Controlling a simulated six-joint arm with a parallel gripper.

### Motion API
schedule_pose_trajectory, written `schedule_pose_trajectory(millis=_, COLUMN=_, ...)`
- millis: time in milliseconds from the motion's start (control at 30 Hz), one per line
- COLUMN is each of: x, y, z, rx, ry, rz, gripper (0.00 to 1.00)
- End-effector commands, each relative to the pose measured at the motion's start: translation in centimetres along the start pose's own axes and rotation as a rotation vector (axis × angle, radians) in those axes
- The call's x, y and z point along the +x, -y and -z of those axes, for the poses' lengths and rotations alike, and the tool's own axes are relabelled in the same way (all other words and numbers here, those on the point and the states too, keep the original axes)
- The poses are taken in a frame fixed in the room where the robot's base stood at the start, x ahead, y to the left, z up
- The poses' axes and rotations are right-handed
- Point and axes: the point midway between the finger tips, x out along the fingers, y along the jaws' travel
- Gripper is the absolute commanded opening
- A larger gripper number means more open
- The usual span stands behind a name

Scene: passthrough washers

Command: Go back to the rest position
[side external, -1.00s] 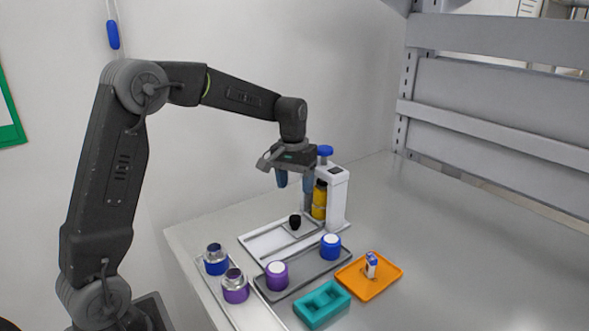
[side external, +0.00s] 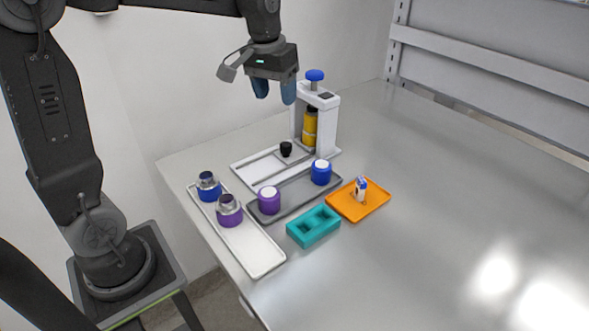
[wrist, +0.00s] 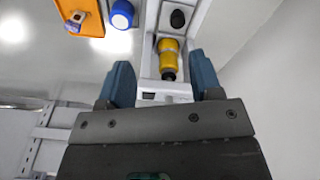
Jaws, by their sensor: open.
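My gripper (side external: 274,91) hangs in the air above and to the left of the white press device (side external: 327,125), its blue fingers apart with nothing between them. In the wrist view my gripper (wrist: 166,82) shows its two fingers spread wide. Beyond them lies a yellow cylinder with a black top (wrist: 168,57), which stands in the press device in the side view (side external: 309,128). The press has a blue knob (side external: 314,75) on top. A small black piece (side external: 286,149) stands on the white tray in front of it.
A grey tray (side external: 292,197) holds a purple jar (side external: 269,200) and a blue jar (side external: 321,173). The right tabletop is clear.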

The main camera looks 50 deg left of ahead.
Motion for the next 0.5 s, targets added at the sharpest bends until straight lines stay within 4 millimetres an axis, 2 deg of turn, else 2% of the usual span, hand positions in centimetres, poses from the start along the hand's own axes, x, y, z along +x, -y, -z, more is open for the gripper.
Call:
schedule_pose_trajectory(millis=33, x=-1.1, y=-0.6, z=-2.2, rx=0.036, ry=-0.037, rz=-0.005, gripper=0.59)
schedule_pose_trajectory(millis=200, x=-2.7, y=-1.6, z=-8.7, rx=0.145, ry=-0.147, rz=-0.022, gripper=0.59)
schedule_pose_trajectory(millis=400, x=-2.4, y=-1.7, z=-15.7, rx=0.264, ry=-0.266, rz=-0.046, gripper=0.59)
schedule_pose_trajectory(millis=500, x=-1.7, y=-1.6, z=-18.1, rx=0.306, ry=-0.310, rz=-0.055, gripper=0.59)
